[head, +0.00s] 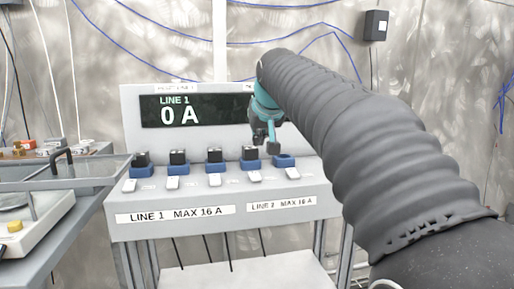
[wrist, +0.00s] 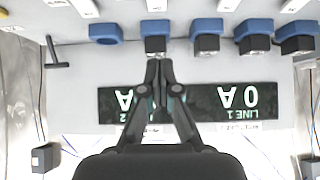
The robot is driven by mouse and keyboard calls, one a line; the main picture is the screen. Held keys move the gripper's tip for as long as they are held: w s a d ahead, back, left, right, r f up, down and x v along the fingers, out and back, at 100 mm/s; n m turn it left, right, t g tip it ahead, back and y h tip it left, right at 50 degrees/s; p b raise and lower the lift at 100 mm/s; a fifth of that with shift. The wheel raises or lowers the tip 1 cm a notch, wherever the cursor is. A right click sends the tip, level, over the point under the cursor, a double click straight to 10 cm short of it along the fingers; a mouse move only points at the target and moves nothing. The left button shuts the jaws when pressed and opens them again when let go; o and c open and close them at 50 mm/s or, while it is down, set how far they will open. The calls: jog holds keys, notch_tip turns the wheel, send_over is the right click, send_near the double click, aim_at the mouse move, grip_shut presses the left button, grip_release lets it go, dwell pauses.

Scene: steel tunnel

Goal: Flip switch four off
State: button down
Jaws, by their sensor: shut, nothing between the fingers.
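A grey sloped panel (head: 225,196) carries a row of several switches on blue bases. The fourth from the left (head: 250,154) has a black block on its blue base; in the wrist view, which is upside down, it is the block (wrist: 156,45) straight beyond my fingertips. The rightmost blue base (head: 284,161) shows no black block; it is leftmost in the wrist view (wrist: 105,33). My gripper (head: 263,140) is shut and empty, its tips (wrist: 158,62) close to the fourth switch. Whether they touch it I cannot tell.
A black display (head: 165,110) above the switches reads LINE 1, 0 A; my arm hides its right part. White tags (head: 215,180) sit below the switches. A grey bench (head: 75,195) with a tray stands at the left. A black box (head: 376,25) hangs on the wall.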

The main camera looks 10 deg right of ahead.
send_over(253, 173)
jog(key=s, duration=0.3)
jog(key=f, duration=0.5)
jog(key=shift+w+a+f, duration=0.1)
jog(key=shift+w+f, duration=0.15)
jog(key=shift+f, duration=0.05)
jog(key=shift+w+f, duration=0.25)
jog(key=shift+f, duration=1.9)
jog(key=shift+w+f+b, duration=0.15)
jog(key=shift+f+b, duration=0.1)
jog(key=shift+b, duration=0.05)
jog(key=shift+w, duration=0.1)
jog(key=shift+w+p, duration=0.6)
jog(key=shift+w, duration=0.1)
